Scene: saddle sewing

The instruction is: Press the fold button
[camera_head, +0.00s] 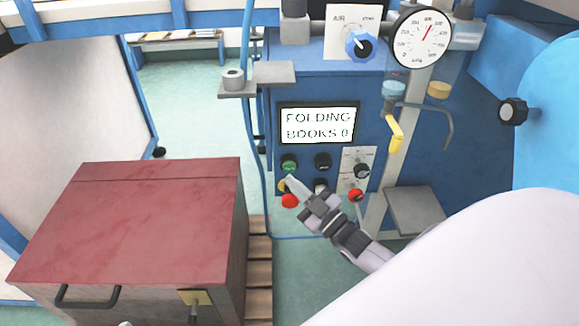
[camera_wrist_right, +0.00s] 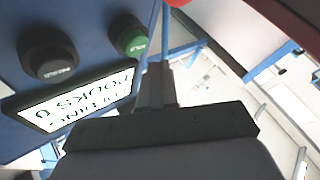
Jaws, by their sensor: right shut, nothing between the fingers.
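A blue control panel (camera_head: 308,215) carries several round buttons below a lit display (camera_head: 318,123) that reads "FOLDING BOOKS 0". A green button (camera_head: 289,162) and a black button (camera_head: 322,160) form the upper row. A partly covered yellow button (camera_head: 282,186), a white button (camera_head: 321,185) and a red button (camera_head: 290,201) sit lower. I cannot read which is the fold button. My right gripper (camera_head: 293,184) is shut and empty, its tip in front of the yellow button; contact cannot be told. The right wrist view shows the shut fingers (camera_wrist_right: 156,84), green button (camera_wrist_right: 132,40) and black button (camera_wrist_right: 47,50). My left gripper is not in view.
A red-topped box (camera_head: 150,215) stands at the left on a wooden pallet (camera_head: 258,270). A gauge (camera_head: 422,38), blue regulator knob (camera_head: 361,44) and yellow handle (camera_head: 395,134) are above and right of the panel. A small grey shelf (camera_head: 260,75) juts out at the upper left.

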